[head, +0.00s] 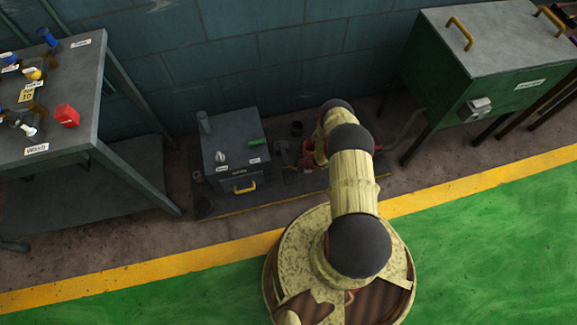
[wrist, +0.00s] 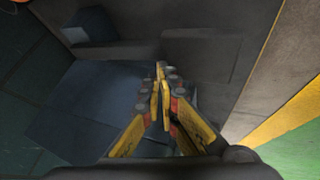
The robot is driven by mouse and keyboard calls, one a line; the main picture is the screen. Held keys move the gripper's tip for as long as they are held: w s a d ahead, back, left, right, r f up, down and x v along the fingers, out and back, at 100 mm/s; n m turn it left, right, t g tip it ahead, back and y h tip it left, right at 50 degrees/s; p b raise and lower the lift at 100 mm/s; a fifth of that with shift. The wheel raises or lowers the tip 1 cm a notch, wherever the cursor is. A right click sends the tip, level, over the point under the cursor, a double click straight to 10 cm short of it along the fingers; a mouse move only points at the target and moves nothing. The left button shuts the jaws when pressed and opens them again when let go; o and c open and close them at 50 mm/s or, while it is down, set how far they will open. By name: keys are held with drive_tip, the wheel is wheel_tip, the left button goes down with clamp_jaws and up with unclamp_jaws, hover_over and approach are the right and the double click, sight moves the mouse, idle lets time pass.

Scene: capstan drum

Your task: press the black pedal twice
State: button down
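My gripper (wrist: 160,75) shows in the wrist view with its yellow fingers together at the tips and nothing seen between them. In the head view the gripper (head: 297,167) is low beside the grey cabinet, partly hidden by my arm. A small dark block (head: 281,147) stands just beyond it on the dark floor plate; it may be the black pedal, but it is too small to tell. In the wrist view, a dark block-like shape (wrist: 95,25) lies beyond the fingers to the upper left. I cannot tell whether the fingers touch anything.
A grey cabinet (head: 232,185) with a yellow handle and a green item on top stands left of my gripper. A small black cup-like thing (head: 297,128) is behind. A workbench (head: 83,110) is at left, a green cabinet (head: 490,90) at right. The green floor (head: 480,240) is clear.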

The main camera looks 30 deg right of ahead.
drive_tip(key=shift+s+a+f, duration=0.3)
drive_tip(key=shift+s+f, duration=0.3)
drive_tip(key=shift+f, duration=0.3)
idle(0.9)
drive_tip(key=shift+w+d+r+p, duration=0.1)
drive_tip(key=shift+w+r+p, duration=0.2)
drive_tip(key=shift+r, duration=0.6)
drive_tip(key=shift+w+d+r+p, duration=0.15)
drive_tip(key=shift+r+p, duration=0.3)
drive_tip(key=shift+r, duration=0.45)
drive_tip(key=shift+w+a+r+p, duration=0.1)
drive_tip(key=shift+w+r+p, duration=0.2)
drive_tip(key=shift+r, duration=0.6)
drive_tip(key=shift+w+d+r, duration=0.15)
drive_tip(key=shift+r, duration=0.45)
drive_tip(key=shift+w+r, duration=0.1)
drive_tip(key=shift+r, duration=0.05)
drive_tip(key=shift+w+d+r+p, duration=0.1)
drive_tip(key=shift+w+r+p, duration=0.15)
drive_tip(key=shift+r+p, duration=0.65)
drive_tip(key=shift+w+d+r+p, duration=0.1)
drive_tip(key=shift+w+r+p, duration=0.2)
drive_tip(key=shift+r, duration=1.1)
drive_tip(key=shift+s, duration=0.1)
